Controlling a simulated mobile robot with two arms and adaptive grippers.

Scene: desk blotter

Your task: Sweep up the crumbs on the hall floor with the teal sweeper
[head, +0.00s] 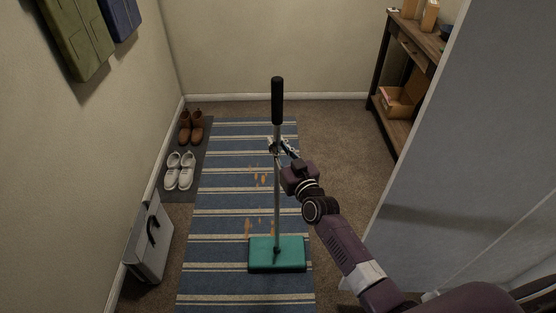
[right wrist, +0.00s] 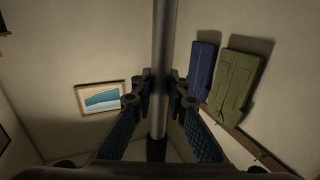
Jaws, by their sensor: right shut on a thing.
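The teal sweeper (head: 277,254) stands on the striped rug in the head view, its handle upright with a black grip at the top. My right gripper (head: 275,146) is shut on the sweeper's pole below the black grip. The right wrist view shows the grey pole (right wrist: 164,50) between the two fingers (right wrist: 160,92). Orange crumbs (head: 262,179) lie on the rug behind the sweeper head, and more crumbs (head: 248,227) lie just behind and left of it. My left gripper is not in view.
The blue striped rug (head: 225,215) covers the middle floor. White shoes (head: 180,170) and brown boots (head: 190,126) stand on a dark mat at left. A grey case (head: 150,245) stands by the left wall. A wooden console table (head: 384,60) is at back right, with a grey panel (head: 480,130) nearer.

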